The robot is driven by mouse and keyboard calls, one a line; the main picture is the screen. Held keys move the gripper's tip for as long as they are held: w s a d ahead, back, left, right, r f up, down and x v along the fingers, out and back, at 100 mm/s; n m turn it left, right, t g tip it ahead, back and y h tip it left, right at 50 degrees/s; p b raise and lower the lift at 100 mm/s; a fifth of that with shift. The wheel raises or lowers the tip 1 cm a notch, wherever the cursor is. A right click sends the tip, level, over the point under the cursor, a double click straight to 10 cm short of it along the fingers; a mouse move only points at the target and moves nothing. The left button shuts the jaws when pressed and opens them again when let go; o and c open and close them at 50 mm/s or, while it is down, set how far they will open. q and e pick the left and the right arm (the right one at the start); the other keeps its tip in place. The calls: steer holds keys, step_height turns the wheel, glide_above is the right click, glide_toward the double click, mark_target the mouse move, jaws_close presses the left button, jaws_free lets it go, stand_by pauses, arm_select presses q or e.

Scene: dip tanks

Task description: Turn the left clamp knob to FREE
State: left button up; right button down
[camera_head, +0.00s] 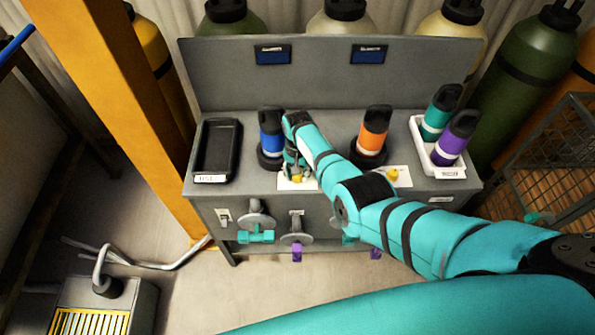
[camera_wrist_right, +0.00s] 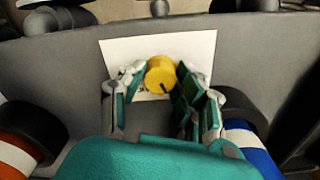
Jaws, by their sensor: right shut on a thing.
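The left clamp knob is a small yellow knob (camera_wrist_right: 160,75) with a dark mark on its top, set on a white label card (camera_wrist_right: 118,50). My right gripper (camera_wrist_right: 158,88) is shut on this knob, one finger on each side. In the head view my right gripper (camera_head: 297,173) reaches down in front of the blue bottle (camera_head: 271,132), and only a bit of the knob (camera_head: 298,179) shows. The card's lettering is mostly hidden and I cannot read it. A second yellow knob (camera_head: 392,174) sits on its own card before the orange bottle (camera_head: 373,135). My left gripper is not in view.
A black tray (camera_head: 236,153) lies at the bench's left. A white rack (camera_head: 418,150) holds a teal bottle (camera_head: 440,110) and a purple bottle (camera_head: 453,137). Valve handles, including a teal one (camera_head: 256,237), stick out below the bench front. An orange post (camera_head: 120,100) stands left.

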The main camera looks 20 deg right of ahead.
steer(key=shift+n, duration=2.2)
steer(key=c, duration=0.9)
jaws_free()
steer(key=shift+c, duration=0.2)
step_height(320, 180, up, 12)
